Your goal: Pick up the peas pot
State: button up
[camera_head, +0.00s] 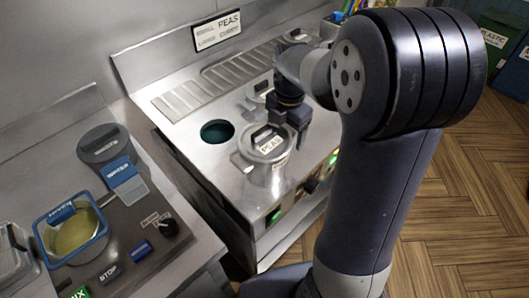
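The peas pot (266,163) is a shiny metal pot with a lid, a dark lid handle and a "PEAS" label. It shows at the middle of the view, right of and nearer than a round dark opening (217,131) in the metal counter. I cannot tell whether its base touches the counter. My gripper (287,121) is at the far right side of the pot's lid, pointing down.
The metal range top (185,108) carries a "PEAS" sign (216,30) at the back. Other lidded metal parts show behind the pot. At left, a counter holds a blue-rimmed container (50,222), a dark round lid (104,145) and control buttons. Wooden floor lies at right.

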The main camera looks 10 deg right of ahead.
jog(key=shift+f, duration=0.25)
jog(key=shift+c, duration=0.5)
jog(key=c, duration=1)
jog(key=shift+c, duration=1.4)
jog(key=shift+r, duration=0.15)
